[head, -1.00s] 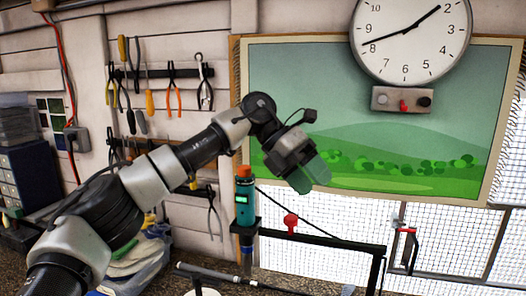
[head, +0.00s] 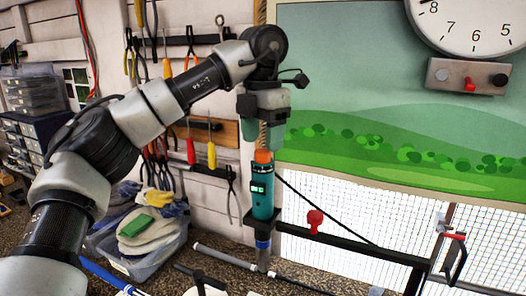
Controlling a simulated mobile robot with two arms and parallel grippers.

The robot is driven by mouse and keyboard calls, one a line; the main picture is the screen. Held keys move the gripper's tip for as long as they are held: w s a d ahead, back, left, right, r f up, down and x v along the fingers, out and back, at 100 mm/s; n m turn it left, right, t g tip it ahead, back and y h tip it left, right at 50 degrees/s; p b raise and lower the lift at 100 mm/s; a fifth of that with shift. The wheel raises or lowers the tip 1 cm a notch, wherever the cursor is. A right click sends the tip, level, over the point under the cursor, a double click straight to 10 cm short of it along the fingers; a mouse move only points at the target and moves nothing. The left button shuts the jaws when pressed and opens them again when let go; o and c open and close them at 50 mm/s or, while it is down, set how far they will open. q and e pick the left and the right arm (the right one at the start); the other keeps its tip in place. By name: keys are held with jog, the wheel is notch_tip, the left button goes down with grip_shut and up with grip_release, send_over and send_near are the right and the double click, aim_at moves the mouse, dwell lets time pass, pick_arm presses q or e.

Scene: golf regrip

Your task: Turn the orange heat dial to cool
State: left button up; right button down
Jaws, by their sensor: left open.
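The orange heat dial (head: 263,156) is the cap on top of a teal heat tool (head: 262,200) with a small lit green display. The tool stands upright in a black holder (head: 262,228). My left gripper (head: 263,137) points down above the dial, its two teal fingers apart, one on each side of the space over the dial. The fingertips are close to the dial's height; whether they touch it cannot be told. My right gripper is not in view.
A black bar (head: 350,244) with a red knob (head: 315,220) runs right from the holder. A clear bin (head: 140,245) with gloves stands at lower left. Hand tools hang on the wall behind my left arm. A golf club shaft (head: 222,255) lies low in front.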

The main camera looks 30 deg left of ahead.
pick_arm(q)
jog(key=shift+w+f+p, duration=0.25)
jog(key=shift+f+p, duration=0.2)
jog(key=shift+f, duration=0.6)
jog(key=shift+s+f, duration=0.1)
jog(key=shift+f, duration=0.1)
jog(key=shift+s, duration=0.25)
jog(key=shift+w, duration=0.1)
jog(key=shift+c, duration=0.5)
jog(key=c, duration=0.8)
jog(key=shift+c, duration=0.2)
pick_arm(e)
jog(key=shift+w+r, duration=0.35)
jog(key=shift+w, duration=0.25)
